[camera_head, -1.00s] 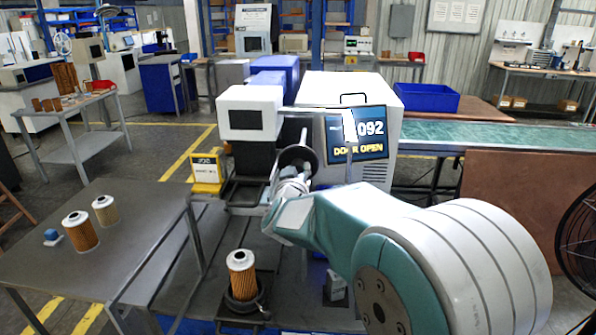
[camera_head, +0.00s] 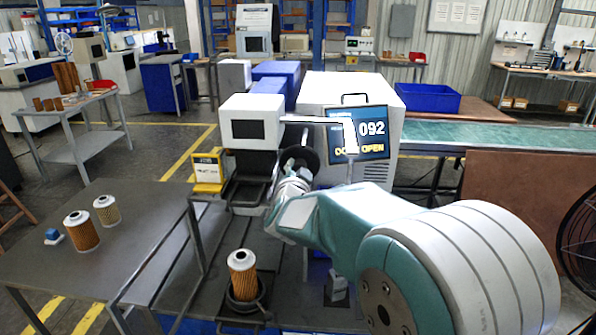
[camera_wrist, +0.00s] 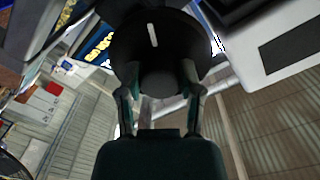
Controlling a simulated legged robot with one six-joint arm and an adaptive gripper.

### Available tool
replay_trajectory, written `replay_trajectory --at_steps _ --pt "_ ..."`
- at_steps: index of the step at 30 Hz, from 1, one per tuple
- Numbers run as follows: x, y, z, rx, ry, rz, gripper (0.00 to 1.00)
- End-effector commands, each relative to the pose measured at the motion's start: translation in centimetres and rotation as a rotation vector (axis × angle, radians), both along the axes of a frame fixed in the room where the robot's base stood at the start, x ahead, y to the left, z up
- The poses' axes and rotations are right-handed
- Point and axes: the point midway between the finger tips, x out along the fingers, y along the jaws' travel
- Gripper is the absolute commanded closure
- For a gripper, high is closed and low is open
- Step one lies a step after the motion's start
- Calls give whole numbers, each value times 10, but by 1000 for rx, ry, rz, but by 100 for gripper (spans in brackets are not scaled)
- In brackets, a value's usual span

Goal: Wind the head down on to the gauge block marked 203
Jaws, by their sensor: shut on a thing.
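The head (camera_head: 251,122), a white box with a dark front panel, stands over a dark stand at the machine's left. My gripper (camera_head: 294,180) is at the black handwheel (camera_head: 306,158) to the head's right. In the wrist view both fingers of my gripper (camera_wrist: 161,86) close on the dark hub of the handwheel (camera_wrist: 190,45), whose face has a white mark. A yellow block (camera_head: 208,173) with a white label stands left of the head; its marking is too small to read. I cannot make out a block marked 203. A screen (camera_head: 372,150) reads 092, partly covered, and "DOOR OPEN".
An orange filter cartridge (camera_head: 242,275) stands in a dark holder at the front. Two more cartridges, a larger one (camera_head: 82,232) and a smaller one (camera_head: 107,211), stand on the left table (camera_head: 110,275). A blue bin (camera_head: 417,97) stands behind, near the green conveyor (camera_head: 490,137).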

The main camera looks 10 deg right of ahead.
Motion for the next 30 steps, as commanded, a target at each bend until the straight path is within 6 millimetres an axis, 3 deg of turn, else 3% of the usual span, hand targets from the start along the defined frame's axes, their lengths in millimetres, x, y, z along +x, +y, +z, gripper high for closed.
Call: replay_trajectory --at_steps 15,30 --pt "-1 -1 3 438 -148 -3 100" --pt "-1 -2 1 645 -213 -3 100"
